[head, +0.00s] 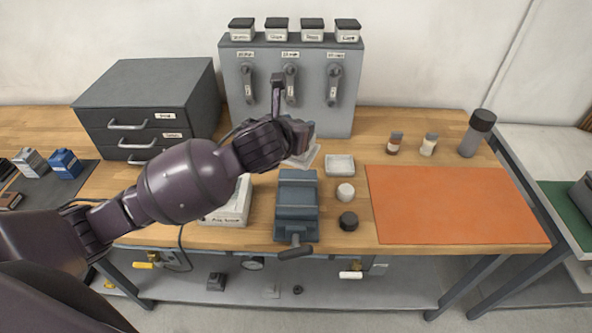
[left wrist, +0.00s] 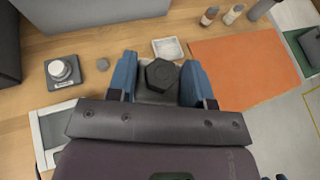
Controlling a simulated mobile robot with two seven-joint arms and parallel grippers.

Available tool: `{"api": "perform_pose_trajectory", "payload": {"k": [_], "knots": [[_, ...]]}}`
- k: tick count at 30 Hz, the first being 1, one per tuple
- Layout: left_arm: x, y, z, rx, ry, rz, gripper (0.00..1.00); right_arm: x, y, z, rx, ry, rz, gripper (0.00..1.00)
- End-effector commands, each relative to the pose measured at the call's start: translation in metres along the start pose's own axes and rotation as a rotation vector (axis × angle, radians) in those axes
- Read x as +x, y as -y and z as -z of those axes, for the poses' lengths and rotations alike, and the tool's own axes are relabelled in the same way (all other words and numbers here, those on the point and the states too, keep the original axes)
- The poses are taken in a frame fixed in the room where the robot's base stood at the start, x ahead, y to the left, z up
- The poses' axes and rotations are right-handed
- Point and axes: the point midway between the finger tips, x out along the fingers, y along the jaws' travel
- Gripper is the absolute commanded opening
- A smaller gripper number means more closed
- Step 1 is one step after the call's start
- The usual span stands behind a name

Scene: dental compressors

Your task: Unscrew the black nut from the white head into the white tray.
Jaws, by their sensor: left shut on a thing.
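My left gripper (head: 306,138) is raised above the bench, behind the vise. In the left wrist view, a black hex nut (left wrist: 160,73) sits between its two blue fingers, which are shut on it. A pale, tilted piece (head: 303,158) shows just below the gripper in the head view. I cannot tell whether it is the white head or joined to the nut. A small white tray (head: 340,173) stands right of the gripper; it also shows in the left wrist view (left wrist: 168,57).
A blue-grey vise (head: 297,205) stands at the front. A white round piece (head: 345,192) and a black round piece (head: 348,221) stand to its right. A labelled white box (head: 230,215) is on its left. The grey cabinet (head: 240,100) stands behind; the orange mat (head: 450,205) is clear.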

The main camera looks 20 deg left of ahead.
Motion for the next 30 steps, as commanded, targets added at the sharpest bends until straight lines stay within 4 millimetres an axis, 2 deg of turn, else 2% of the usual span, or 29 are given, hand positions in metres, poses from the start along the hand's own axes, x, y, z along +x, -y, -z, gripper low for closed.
{"api": "perform_pose_trajectory", "payload": {"k": [3, 9, 12, 19, 27, 30], "knots": [[0.009, 0.0, 0.023, -0.002, -0.002, 0.0, 0.0, 0.0, 0.0, 0.001, 0.0, -0.002, 0.0, 0.56], [0.024, 0.0, 0.057, -0.003, 0.001, 0.0, 0.0, 0.0, 0.0, 0.001, 0.0, -0.003, 0.0, 0.56], [0.029, 0.0, 0.068, -0.002, 0.001, 0.0, 0.0, 0.0, 0.0, 0.001, 0.0, -0.002, 0.0, 0.56], [0.034, 0.0, 0.08, 0.0, 0.003, 0.001, 0.0, 0.0, 0.0, 0.001, 0.0, -0.002, 0.0, 0.56], [0.046, 0.0, 0.11, -0.001, 0.002, 0.001, 0.0, -0.001, 0.0, 0.001, 0.0, 0.001, 0.001, 0.56], [0.048, 0.0, 0.114, 0.0, 0.004, 0.002, 0.0, -0.001, 0.0, 0.001, 0.0, 0.002, 0.001, 0.56]]}}
